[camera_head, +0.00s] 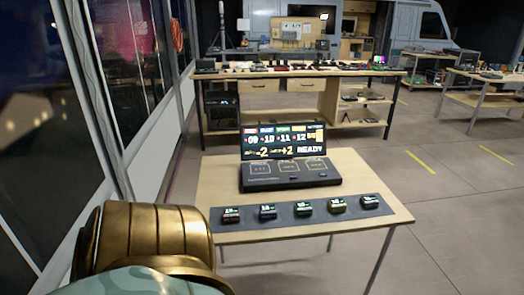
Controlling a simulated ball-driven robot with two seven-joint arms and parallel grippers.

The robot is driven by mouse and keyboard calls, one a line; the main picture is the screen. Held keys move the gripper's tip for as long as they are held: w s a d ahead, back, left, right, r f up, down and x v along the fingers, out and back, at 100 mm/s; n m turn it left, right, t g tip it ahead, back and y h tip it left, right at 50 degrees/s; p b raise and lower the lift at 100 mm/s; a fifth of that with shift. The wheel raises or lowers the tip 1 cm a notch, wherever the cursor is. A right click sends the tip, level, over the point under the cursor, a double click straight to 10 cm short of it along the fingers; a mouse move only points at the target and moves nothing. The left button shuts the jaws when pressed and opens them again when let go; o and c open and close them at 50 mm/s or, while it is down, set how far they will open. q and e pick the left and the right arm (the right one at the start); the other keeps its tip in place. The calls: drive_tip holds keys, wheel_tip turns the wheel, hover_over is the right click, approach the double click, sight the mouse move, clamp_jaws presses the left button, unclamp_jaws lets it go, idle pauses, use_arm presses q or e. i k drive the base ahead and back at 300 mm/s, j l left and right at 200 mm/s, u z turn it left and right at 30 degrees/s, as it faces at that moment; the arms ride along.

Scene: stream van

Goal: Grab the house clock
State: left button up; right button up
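Several small dark boxes with lit screens stand in a row on a dark mat (250,221) along the near edge of a small wooden table (365,173). They are the leftmost box (231,215), a second (267,212), a middle one (303,209), a fourth (337,205) and the rightmost (370,201). Their screen text is too small to read, so I cannot tell which is the house clock. Neither gripper shows.
A long workbench (300,71) stands farther back. Glass panels line the left. Open floor (440,210) lies to the right.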

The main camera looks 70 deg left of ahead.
sight(367, 201)
drive_tip(key=u, duration=1.7)
